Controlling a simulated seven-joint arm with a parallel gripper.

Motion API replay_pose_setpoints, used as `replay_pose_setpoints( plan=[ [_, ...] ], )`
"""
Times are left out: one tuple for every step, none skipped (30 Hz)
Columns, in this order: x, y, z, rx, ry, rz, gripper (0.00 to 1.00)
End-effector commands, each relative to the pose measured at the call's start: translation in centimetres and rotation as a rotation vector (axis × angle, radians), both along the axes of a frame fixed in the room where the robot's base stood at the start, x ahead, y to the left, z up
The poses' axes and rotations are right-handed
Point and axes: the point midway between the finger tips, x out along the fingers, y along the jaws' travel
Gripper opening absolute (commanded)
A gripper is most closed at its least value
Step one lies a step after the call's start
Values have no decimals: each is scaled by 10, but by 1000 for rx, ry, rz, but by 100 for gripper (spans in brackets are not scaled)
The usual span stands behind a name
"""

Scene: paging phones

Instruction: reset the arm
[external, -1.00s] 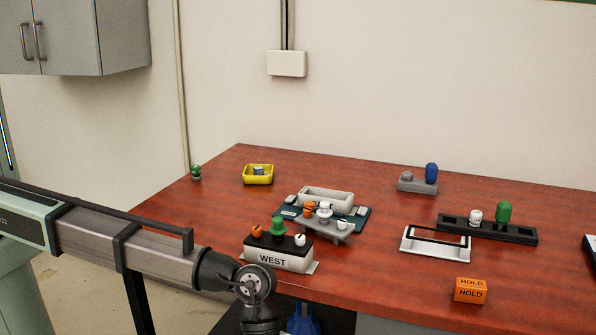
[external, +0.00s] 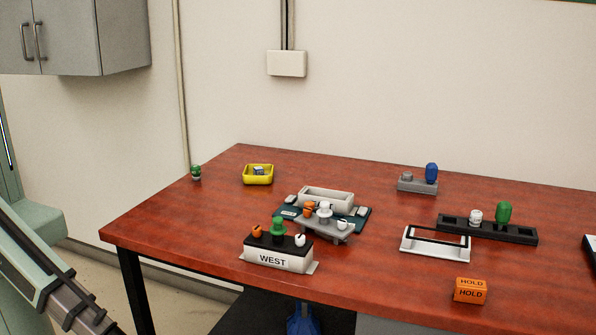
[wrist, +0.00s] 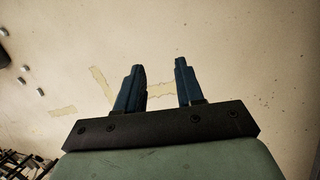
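My gripper (wrist: 160,82) shows in the wrist view with its two dark blue fingers apart and nothing between them. Behind the fingers is a plain, stained beige surface, with no table object near them. In the external view only part of my arm shows at the lower left corner, clear of the table; my gripper is outside that view.
The red-brown table (external: 380,275) holds a WEST box (external: 272,259), an orange HOLD block (external: 470,291), a yellow tray (external: 258,180), a white frame (external: 436,256), a black rack (external: 520,235) and a grey stand (external: 418,186). Floor left of the table is clear.

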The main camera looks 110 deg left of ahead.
Motion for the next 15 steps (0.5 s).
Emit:
replay_pose_setpoints(
  plan=[
    [-28,0,-5,21,37,14,37],
    [-41,0,-8,36,57,23,37],
    [-58,1,-12,54,83,36,37],
    [-71,2,-15,69,102,43,37],
    [-84,3,-17,84,122,53,37],
    [-100,4,-20,103,146,64,37],
    [-113,4,-22,119,165,72,37],
    [-125,6,-24,135,182,81,37],
    [-142,7,-25,154,205,92,37],
    [-153,8,-26,170,221,99,37],
    [-164,9,-27,185,237,105,37],
    [-177,10,-27,204,255,114,37],
    [-187,12,-28,217,268,120,37],
    [-195,13,-28,230,280,125,37],
    [-205,14,-28,244,295,131,37]
  ],
)
